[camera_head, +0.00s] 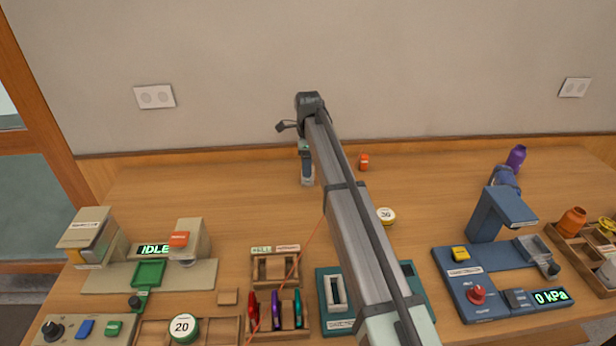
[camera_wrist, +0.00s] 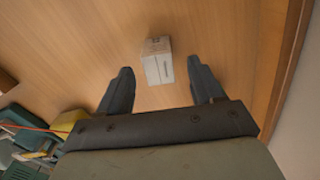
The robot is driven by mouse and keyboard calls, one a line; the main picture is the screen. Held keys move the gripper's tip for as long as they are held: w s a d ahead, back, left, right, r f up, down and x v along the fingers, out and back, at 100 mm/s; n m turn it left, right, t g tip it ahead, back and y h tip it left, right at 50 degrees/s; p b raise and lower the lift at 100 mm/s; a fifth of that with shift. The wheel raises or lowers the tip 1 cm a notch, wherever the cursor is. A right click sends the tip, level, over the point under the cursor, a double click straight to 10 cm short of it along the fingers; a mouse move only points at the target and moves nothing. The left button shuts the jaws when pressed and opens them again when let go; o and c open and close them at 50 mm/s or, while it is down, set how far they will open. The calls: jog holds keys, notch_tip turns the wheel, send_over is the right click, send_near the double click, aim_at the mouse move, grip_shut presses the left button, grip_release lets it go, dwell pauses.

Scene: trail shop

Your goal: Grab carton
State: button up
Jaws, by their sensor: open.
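The carton (camera_wrist: 157,62) is a small pale grey-white box with dark marks on a face. In the wrist view it is on the wooden table, near the line between my fingertips. My gripper (camera_wrist: 160,68) has its two dark fingers spread wide, with clear gaps on both sides of the carton and nothing held. The height of the fingertips above the table is hard to judge.
A small orange object (camera_head: 364,162) stands at the back, right of my arm. A blue press (camera_head: 490,215) and a purple bottle (camera_head: 516,158) are at right. The back-left table is clear; the wall rises behind.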

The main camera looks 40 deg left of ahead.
jog(key=shift+f, duration=2.4)
jog(key=c, duration=1.1)
